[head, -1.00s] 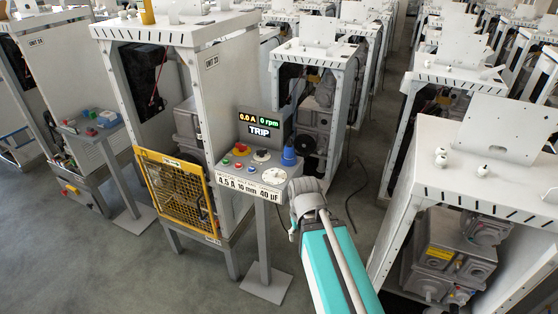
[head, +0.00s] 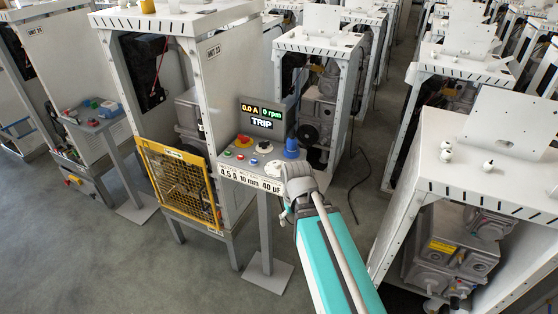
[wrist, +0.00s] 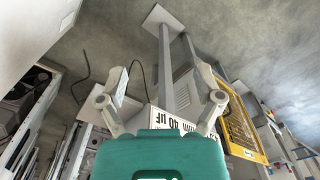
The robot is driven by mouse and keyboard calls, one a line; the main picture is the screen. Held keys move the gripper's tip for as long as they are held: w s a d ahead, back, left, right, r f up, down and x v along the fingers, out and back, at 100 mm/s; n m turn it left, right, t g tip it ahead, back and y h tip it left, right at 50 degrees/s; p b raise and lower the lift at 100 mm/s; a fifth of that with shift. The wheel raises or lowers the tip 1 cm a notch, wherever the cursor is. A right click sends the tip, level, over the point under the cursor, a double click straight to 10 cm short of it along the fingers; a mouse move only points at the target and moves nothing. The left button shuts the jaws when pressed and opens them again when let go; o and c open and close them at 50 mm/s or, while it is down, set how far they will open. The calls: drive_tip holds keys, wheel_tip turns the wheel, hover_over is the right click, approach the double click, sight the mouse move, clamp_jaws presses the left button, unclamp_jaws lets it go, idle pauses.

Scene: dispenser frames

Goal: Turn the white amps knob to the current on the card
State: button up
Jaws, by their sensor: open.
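The control panel (head: 233,166) stands on a grey post and carries several buttons and knobs. A pale round dial (head: 275,167), which may be the white amps knob, is at its front right, partly hidden by my gripper. The card (head: 250,179) on the panel's front edge reads 4.5 A, 10 mm, 40 µF. Part of the card also shows in the wrist view (wrist: 172,124). My gripper (head: 298,178) is at the panel's front right corner. In the wrist view my gripper (wrist: 158,78) has its fingers wide apart with nothing between them.
The display (head: 262,115) reads 0.0 A, 0 rpm, TRIP. A blue knob (head: 291,148), a black knob (head: 264,147) and a red button (head: 243,140) sit close together on the panel. A yellow mesh guard (head: 180,185) is to the left. Open floor lies in front.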

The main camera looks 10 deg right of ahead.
drive_tip(key=w+r+n+p, duration=0.3)
drive_tip(key=w+r+n, duration=0.1)
drive_tip(key=w+n, duration=0.25)
drive_tip(key=w+r+n+p, duration=0.35)
drive_tip(key=w+n, duration=0.25)
drive_tip(key=w, duration=0.2)
wheel_tip(320, 180, up, 6)
drive_tip(key=n+p, duration=0.7)
drive_tip(key=n, duration=0.6)
hover_over(277, 162)
drive_tip(key=shift+s+r, duration=0.1)
drive_tip(key=shift+b, duration=0.3)
wheel_tip(277, 162, down, 14)
drive_tip(key=b, duration=1.3)
drive_tip(key=shift+r, duration=0.1)
